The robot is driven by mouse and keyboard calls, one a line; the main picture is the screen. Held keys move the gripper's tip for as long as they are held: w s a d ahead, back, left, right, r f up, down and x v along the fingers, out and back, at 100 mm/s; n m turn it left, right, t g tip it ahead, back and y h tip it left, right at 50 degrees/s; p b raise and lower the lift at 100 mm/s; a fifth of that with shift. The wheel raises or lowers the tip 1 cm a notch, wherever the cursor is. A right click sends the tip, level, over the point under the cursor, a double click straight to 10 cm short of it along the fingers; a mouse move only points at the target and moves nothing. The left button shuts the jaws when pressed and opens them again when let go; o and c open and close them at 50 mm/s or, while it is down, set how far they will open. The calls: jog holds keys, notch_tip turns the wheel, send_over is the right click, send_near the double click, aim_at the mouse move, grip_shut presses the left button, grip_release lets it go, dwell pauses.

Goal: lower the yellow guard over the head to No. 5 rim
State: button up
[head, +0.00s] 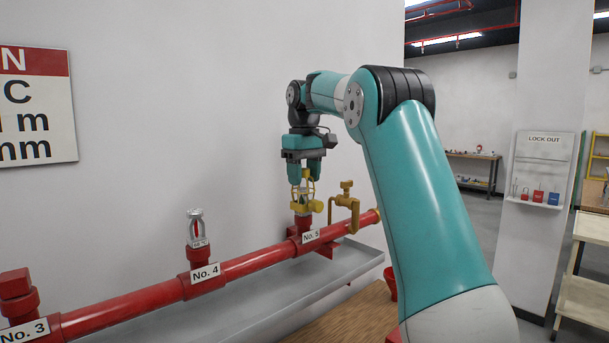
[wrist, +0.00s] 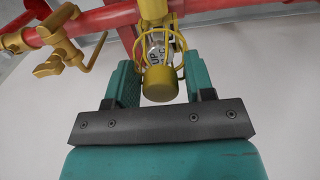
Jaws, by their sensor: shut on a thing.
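The yellow wire guard (head: 312,188) is gripped in my gripper (head: 304,176), above the No. 5 outlet on the red pipe. In the wrist view my gripper (wrist: 158,64) has its two teal fingers on either side of the guard, whose solid round yellow cap (wrist: 160,84) faces the camera. The silver sprinkler head (wrist: 157,48), with "UP" lettering, shows behind the cage wires and appears at least partly inside them. A yellow fitting (head: 306,207) sits on the No. 5 riser below. Whether the guard's lower edge touches the rim is hidden.
A yellow valve with a bent handle (head: 346,205) stands close to the right of No. 5. Uncaged head No. 4 (head: 195,228) is on the left along the red pipe (head: 245,264). The white wall (head: 190,110) is behind; a grey tray (head: 270,300) runs below.

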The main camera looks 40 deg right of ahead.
jog(key=shift+f+b, duration=0.65)
jog(key=shift+f, duration=0.05)
jog(key=o, duration=1.2)
notch_tip(320, 180, up, 8)
jog(key=p, duration=0.8)
jog(key=shift+r, duration=0.15)
